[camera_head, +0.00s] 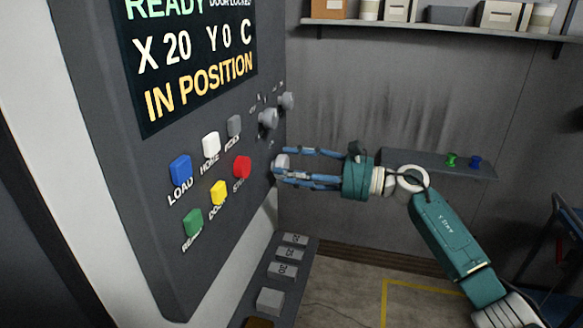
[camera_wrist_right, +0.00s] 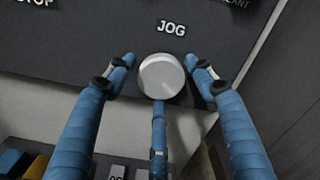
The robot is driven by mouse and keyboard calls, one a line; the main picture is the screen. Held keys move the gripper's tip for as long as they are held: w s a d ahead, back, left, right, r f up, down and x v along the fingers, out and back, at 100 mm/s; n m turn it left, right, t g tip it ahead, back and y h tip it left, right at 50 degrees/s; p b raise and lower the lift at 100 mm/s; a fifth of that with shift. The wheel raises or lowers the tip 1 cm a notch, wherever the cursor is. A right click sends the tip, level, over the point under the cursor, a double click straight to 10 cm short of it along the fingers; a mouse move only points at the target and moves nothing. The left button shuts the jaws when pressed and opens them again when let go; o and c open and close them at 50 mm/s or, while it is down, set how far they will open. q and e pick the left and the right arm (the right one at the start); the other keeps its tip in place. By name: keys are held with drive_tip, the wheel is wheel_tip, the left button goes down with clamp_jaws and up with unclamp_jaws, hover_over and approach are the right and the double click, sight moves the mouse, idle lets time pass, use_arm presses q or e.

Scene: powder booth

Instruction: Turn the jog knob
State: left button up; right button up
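The jog knob (camera_wrist_right: 162,76) is a round, light grey knob under the white word JOG on the dark control panel. It also shows in the head view at the panel's right edge (camera_head: 281,161), partly covered by fingers. My right gripper (camera_head: 287,163) has blue fingers reaching around the knob. In the right wrist view two fingertips stand left and right of the knob, with a visible gap on each side. The third finger comes from below and overlaps the knob's lower edge; I cannot tell whether it touches. My left gripper is not in view.
Two more grey knobs (camera_head: 267,118) sit above on the panel. Coloured buttons, including a red one (camera_head: 242,167), are to the left. A display (camera_head: 195,60) reads IN POSITION. A lower ledge (camera_head: 262,322) carries grey blocks. A wall shelf (camera_head: 430,155) lies behind my gripper.

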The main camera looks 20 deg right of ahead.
drive_tip(key=c, duration=0.6)
drive_tip(key=shift+c, duration=0.2)
